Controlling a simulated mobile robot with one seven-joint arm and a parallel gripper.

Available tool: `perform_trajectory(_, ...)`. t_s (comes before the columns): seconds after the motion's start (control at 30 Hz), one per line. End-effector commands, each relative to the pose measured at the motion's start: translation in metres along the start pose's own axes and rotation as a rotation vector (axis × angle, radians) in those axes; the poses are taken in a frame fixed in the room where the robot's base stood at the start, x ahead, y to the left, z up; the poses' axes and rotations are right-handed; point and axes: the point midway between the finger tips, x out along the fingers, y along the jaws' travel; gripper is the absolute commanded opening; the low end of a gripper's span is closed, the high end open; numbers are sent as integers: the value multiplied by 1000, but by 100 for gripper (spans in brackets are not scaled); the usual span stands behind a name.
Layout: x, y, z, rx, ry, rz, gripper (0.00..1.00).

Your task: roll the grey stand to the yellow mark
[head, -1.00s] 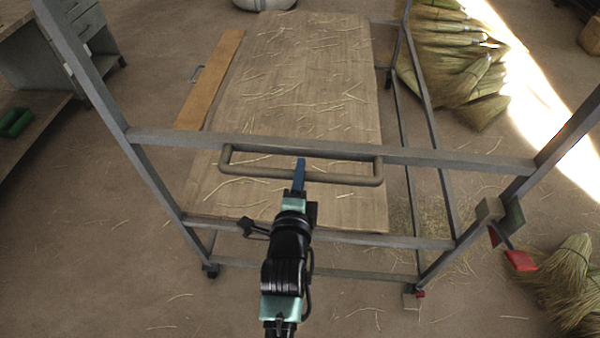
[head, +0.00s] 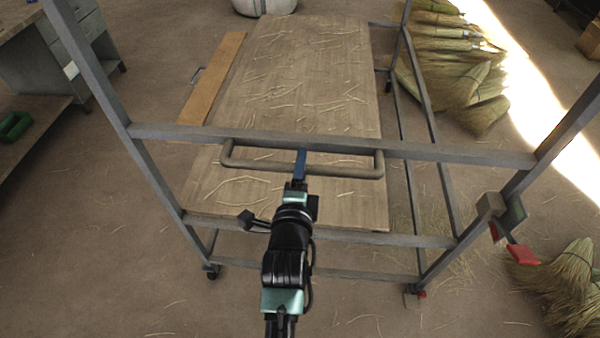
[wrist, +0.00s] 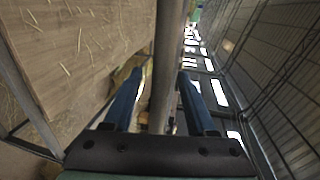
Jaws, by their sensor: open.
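The grey stand (head: 330,143) is a tall metal frame on casters with a wide brown board (head: 310,80) inside it, littered with straw. A grey-brown handle (head: 345,171) is fixed to its near crossbar. My gripper (head: 301,152) is at the middle of this handle. In the wrist view my gripper (wrist: 160,92) has its two blue fingers apart, one on each side of the handle bar (wrist: 168,70), with gaps visible beside the bar. A red pedal-like part (head: 523,255) sits by the stand's right post. I cannot make out the yellow mark in any view.
Straw brooms lie in a pile (head: 455,60) at the back right, with another bundle (head: 568,280) at the near right. A bench with a green tray (head: 14,126) stands at the left. An orange-brown plank (head: 212,85) shows left of the board. A pale tub (head: 264,6) stands beyond.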

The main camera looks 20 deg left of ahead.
Motion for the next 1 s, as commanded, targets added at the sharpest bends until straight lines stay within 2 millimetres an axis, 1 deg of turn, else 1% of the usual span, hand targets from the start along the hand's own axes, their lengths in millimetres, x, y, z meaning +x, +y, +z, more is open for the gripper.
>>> perform_trajectory(0.13,-9,1,0,0,0,1,57)
perform_trajectory(0.23,-22,1,0,0,0,1,57)
perform_trajectory(0.5,-75,2,0,1,0,3,57)
perform_trajectory(0.7,-108,2,-1,1,1,3,57)
perform_trajectory(0.83,-121,2,0,1,0,3,57)
perform_trajectory(1.0,-128,1,0,0,0,2,57)
